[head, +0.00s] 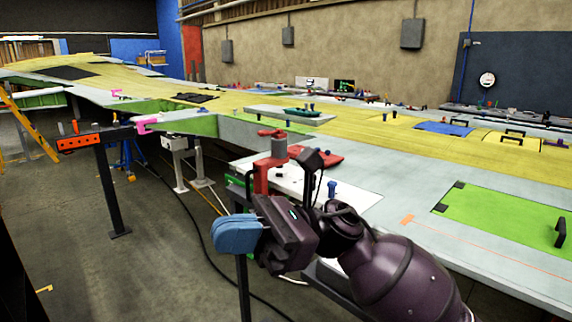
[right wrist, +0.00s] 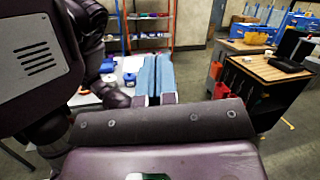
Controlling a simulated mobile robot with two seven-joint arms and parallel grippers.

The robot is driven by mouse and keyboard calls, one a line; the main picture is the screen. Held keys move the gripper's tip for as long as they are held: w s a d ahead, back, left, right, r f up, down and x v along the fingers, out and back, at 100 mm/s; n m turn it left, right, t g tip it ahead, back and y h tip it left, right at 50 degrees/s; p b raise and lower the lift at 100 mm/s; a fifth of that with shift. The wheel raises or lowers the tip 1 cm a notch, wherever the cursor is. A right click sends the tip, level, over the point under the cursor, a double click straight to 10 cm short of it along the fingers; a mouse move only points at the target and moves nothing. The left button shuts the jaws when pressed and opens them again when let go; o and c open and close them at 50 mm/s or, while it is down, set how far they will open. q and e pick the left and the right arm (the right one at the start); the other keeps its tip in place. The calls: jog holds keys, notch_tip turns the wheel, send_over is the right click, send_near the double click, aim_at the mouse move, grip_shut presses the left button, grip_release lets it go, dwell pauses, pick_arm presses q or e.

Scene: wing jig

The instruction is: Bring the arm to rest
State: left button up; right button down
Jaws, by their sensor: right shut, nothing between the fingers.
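My right arm comes in from the bottom right of the head view, dark purple and bent. Its right gripper (head: 237,233) points left, with blue fingers closed together and nothing between them. In the right wrist view the two blue fingers (right wrist: 154,75) lie side by side, pressed together. The gripper is in front of the near edge of the wing (head: 395,190), beside a red clamp (head: 268,172), and looks apart from both. My left gripper is in neither view.
A green panel (head: 500,220) with a black handle lies on the wing at right. A jig stand with an orange plate (head: 82,141) and a yellow ladder (head: 28,125) stand at left. The wrist view shows a wood-topped workbench (right wrist: 268,68) and shelves (right wrist: 148,42). Concrete floor at left is open.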

jog(key=w+d+f+n+t+h, duration=0.45)
jog(key=d+f+n+t, duration=0.45)
jog(key=f+n+t, duration=0.45)
jog(key=w+d+f+n+t+h, duration=0.3)
jog(key=w+d+f+n+t, duration=0.2)
jog(key=d+f+n+t, duration=0.8)
jog(key=s+d+f+m+g+h, duration=0.2)
jog(key=s+d+f+m+h, duration=0.3)
jog(key=s+f+m, duration=0.3)
jog(key=s+d+f+m+g+h, duration=0.2)
jog(key=s+d+f+m+h, duration=0.4)
jog(key=s+f, duration=0.6)
notch_tip(320, 180, down, 3)
jog(key=shift+d+r+m, duration=0.15)
jog(key=shift+d+m, duration=0.3)
jog(key=shift+m, duration=0.5)
